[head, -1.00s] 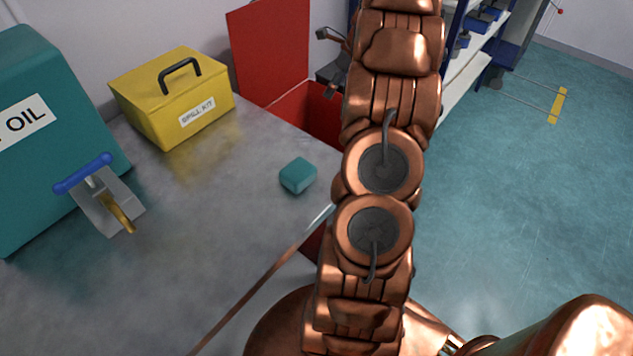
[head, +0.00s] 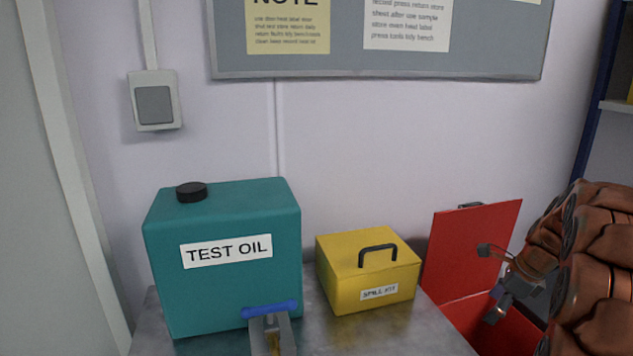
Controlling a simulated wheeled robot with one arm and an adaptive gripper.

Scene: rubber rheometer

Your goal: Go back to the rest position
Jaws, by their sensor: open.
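My gripper (head: 487,283) is at the right of the head view, above the open red box (head: 505,330). Its two fingers are apart and nothing shows between them. My copper arm reaches in from the right edge and hides part of the red box. The red lid (head: 468,248) stands raised behind the gripper.
A teal test oil container (head: 225,295) and a yellow spill kit box (head: 345,275) stand on the grey bench (head: 400,338) against the wall. A tap with a blue handle (head: 270,310) is at the container's front. A notice board (head: 375,62) hangs above.

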